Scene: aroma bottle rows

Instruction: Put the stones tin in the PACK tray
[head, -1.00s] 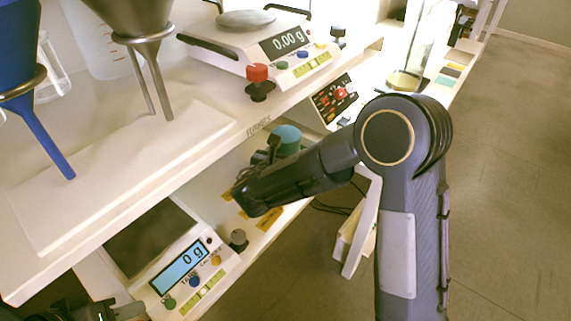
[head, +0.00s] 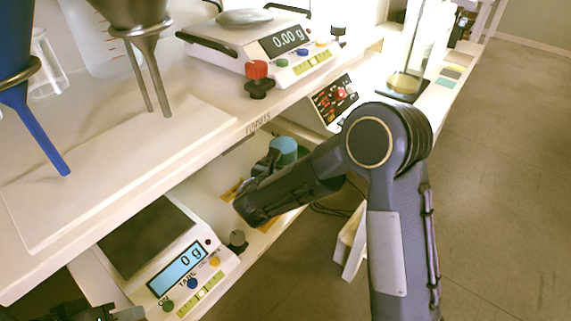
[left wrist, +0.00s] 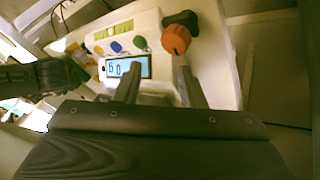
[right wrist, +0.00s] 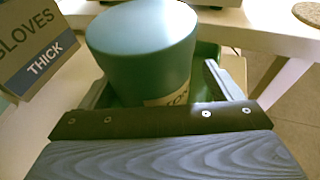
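The stones tin is a teal round tin (right wrist: 145,45) with a partly hidden pale label, its letters only partly readable. It fills the middle of the right wrist view, upright between the fingers of my right gripper (right wrist: 158,92), which is shut on it. In the head view the tin (head: 285,147) shows beyond my right arm, below the upper shelf's edge. A green surface (right wrist: 207,52) shows behind the tin; I cannot tell whether it is the PACK tray, as no such label is readable. My left gripper (left wrist: 160,85) is open and empty, near the lower scale.
The lower scale (head: 180,270) stands on the lower shelf, with a dark-grey knob (head: 238,240) beside it. An upper scale (head: 265,40), a red knob (head: 257,70) and funnels crowd the upper shelf. A gloves box (right wrist: 40,45) stands left of the tin.

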